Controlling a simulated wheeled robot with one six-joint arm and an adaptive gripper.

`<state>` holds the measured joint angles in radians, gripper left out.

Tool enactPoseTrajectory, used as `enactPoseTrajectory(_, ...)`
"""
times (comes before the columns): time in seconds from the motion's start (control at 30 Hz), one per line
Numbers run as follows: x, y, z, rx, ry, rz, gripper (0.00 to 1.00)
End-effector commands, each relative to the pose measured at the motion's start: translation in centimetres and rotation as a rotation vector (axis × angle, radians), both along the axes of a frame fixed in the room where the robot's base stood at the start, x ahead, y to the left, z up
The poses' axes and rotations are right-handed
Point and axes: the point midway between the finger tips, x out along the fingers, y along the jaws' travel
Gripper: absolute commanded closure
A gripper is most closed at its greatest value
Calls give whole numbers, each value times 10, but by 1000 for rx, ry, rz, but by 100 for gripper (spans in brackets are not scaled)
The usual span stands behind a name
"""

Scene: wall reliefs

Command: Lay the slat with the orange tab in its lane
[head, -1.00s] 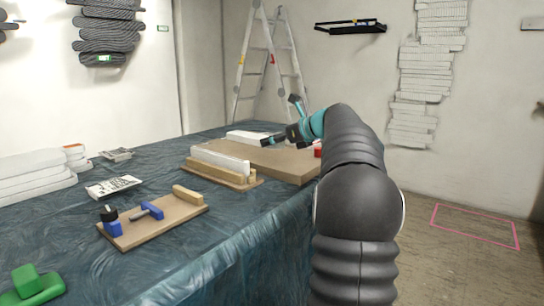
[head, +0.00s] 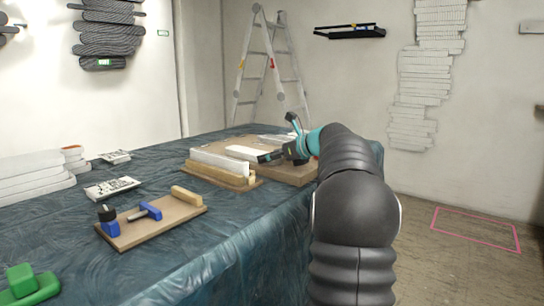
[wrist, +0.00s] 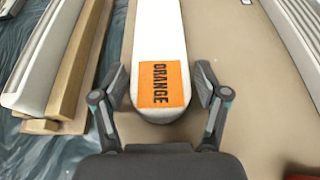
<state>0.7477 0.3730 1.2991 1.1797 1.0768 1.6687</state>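A white slat (wrist: 157,35) with an orange tab (wrist: 162,84) marked ORANGE lies lengthwise between the fingers of my gripper (wrist: 160,85). In the head view the slat (head: 243,152) is low over the brown board (head: 291,176), beyond the wooden rack. My gripper (head: 265,157) is at its right end. Whether the slat rests on the board I cannot tell. No lane marking is clear; my arm and gripper hide part of the board.
A wooden rack (head: 232,178) with a white slat (head: 222,163) stands left of the board. More pale strips (wrist: 294,30) lie at the right in the wrist view. A small board with blue clamps (head: 150,211) and printed papers (head: 112,187) lie nearer on the blue-covered table.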

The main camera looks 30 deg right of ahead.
Motion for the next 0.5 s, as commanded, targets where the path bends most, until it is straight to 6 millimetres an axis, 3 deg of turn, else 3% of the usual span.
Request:
enactPoseTrajectory(0.37,0,0,2,-1,0,0,15)
enactPoseTrajectory(0.5,-11,-4,9,-2,-2,-2,15)
